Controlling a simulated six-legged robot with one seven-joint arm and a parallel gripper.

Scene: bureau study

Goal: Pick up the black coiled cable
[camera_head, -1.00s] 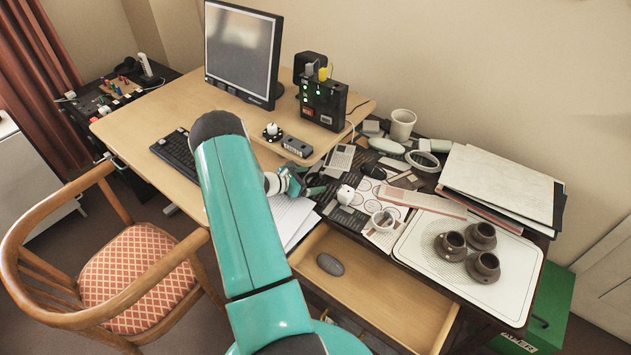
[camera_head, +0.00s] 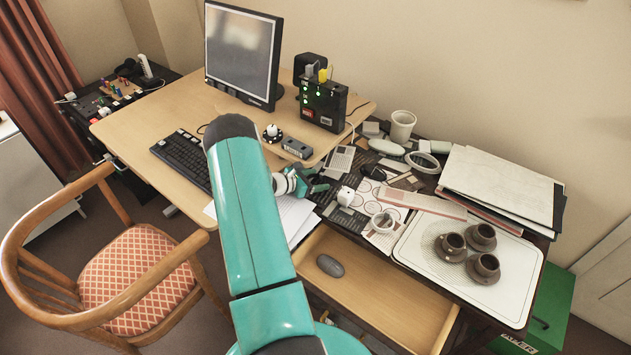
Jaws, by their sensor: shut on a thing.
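My gripper (camera_head: 307,185) is low over the boundary between the light wooden desk and the dark cluttered desk, partly hidden behind my own arm. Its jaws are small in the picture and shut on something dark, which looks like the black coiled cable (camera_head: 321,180). The cable's loops are hard to make out against the dark desk top. I cannot tell whether it is lifted clear of the surface.
White papers (camera_head: 293,216) lie just below my gripper. A white die (camera_head: 345,195), a calculator (camera_head: 340,159) and a white mug (camera_head: 402,126) are to its right. An open drawer (camera_head: 400,300) holds a grey mouse (camera_head: 330,265). A wooden chair (camera_head: 130,280) stands at left.

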